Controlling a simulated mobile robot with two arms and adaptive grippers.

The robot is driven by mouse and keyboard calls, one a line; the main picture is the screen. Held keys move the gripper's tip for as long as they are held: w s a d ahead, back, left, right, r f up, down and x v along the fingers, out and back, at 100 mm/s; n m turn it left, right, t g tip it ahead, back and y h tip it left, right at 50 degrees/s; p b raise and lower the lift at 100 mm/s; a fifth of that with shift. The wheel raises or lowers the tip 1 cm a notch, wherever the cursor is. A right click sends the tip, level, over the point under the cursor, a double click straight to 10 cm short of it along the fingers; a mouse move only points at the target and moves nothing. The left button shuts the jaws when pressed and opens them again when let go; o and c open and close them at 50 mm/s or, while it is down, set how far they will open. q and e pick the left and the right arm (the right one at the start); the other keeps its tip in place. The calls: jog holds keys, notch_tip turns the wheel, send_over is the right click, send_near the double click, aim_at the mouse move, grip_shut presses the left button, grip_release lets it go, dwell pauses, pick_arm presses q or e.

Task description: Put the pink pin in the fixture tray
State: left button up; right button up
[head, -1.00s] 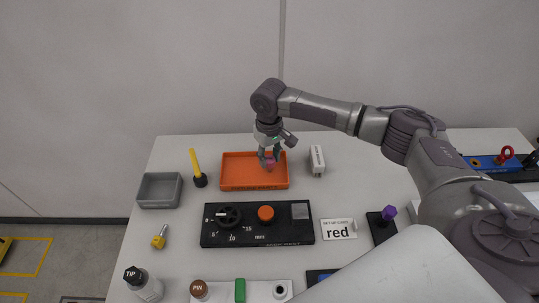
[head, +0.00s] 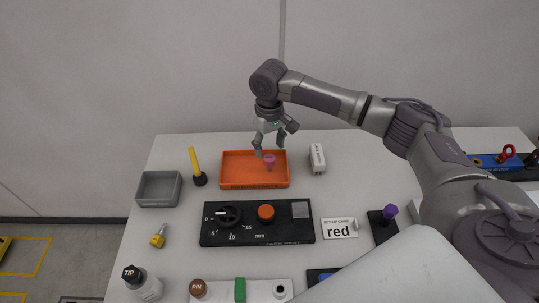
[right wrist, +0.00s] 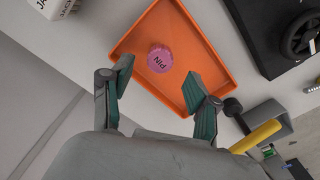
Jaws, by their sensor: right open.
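The pink pin (head: 269,160) stands in the orange tray (head: 235,180), toward its right side. In the right wrist view the pin's round pink top (right wrist: 160,59) reads "Pin", and the orange tray (right wrist: 205,55) surrounds it. My right gripper (head: 270,150) is open above the tray, with its fingers apart from the pin. In the right wrist view the open right gripper (right wrist: 160,95) has nothing between its fingertips. My left gripper does not show.
A white block (head: 317,159) stands right of the tray. A yellow-handled tool (head: 196,167) and a grey bin (head: 159,190) are to its left. A black dial panel (head: 258,224) lies in front. A "red" card (head: 339,228) is right of the panel.

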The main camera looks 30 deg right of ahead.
aim_at(269, 158)
notch_tip(269, 158, up, 8)
jog(key=b, duration=0.1)
dwell(0.8)
